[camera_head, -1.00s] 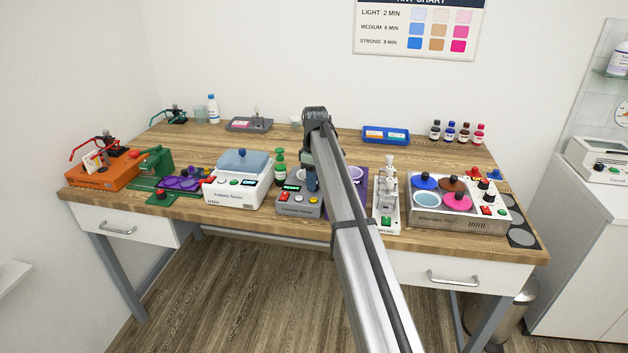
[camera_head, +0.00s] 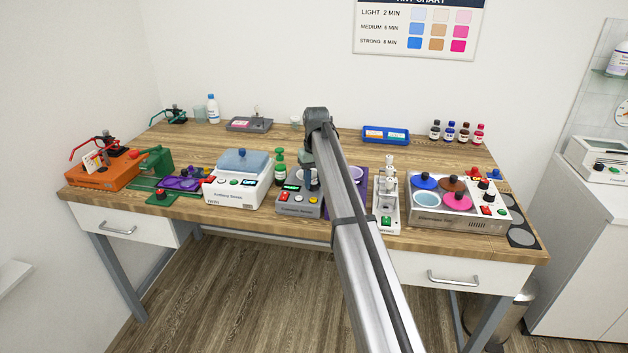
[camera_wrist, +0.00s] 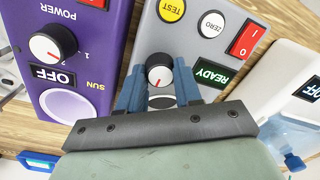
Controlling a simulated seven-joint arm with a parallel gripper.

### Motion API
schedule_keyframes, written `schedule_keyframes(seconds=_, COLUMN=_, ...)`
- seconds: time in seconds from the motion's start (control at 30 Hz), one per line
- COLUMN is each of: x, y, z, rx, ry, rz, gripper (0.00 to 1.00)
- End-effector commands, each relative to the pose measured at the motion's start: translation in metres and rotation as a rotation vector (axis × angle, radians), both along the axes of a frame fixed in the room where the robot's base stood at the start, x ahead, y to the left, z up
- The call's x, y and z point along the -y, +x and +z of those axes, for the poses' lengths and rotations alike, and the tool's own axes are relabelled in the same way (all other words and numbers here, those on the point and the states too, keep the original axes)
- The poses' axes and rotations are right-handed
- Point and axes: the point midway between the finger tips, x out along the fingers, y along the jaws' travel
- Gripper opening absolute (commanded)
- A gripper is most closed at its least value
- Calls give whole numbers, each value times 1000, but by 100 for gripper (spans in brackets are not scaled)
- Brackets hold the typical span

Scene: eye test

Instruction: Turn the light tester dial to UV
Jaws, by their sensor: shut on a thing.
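The light tester appears to be the grey box (camera_head: 292,207) at the table's front edge, between a white device and a purple one. In the wrist view, the grey panel (camera_wrist: 190,50) carries a green READY display (camera_wrist: 213,73). Its black and white dial (camera_wrist: 159,62) has a red pointer mark facing toward my gripper's base. My gripper (camera_wrist: 160,82) is shut on this dial, with one blue finger on each side. A dark spot partly shows between the fingers below the dial. I see no readable UV marking. In the head view, my arm covers part of the tester.
The purple device (camera_wrist: 95,75), with an OFF display and its own dial, stands close beside the tester. The white device (camera_head: 235,190) with a blue lid is on the other side. A green bottle (camera_head: 280,163) stands just behind. The table's middle back is mostly clear.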

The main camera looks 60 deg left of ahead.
Motion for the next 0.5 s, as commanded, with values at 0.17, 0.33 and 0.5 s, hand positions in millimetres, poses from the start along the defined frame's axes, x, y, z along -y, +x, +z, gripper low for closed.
schedule_keyframes(seconds=0.17, x=1, y=0, z=0, rx=-1, ry=0, rz=-166, gripper=4)
schedule_keyframes(seconds=0.33, x=1, y=-1, z=0, rx=-1, ry=-1, rz=-322, gripper=4)
schedule_keyframes(seconds=0.5, x=1, y=-1, z=0, rx=-1, ry=0, rz=-458, gripper=4)
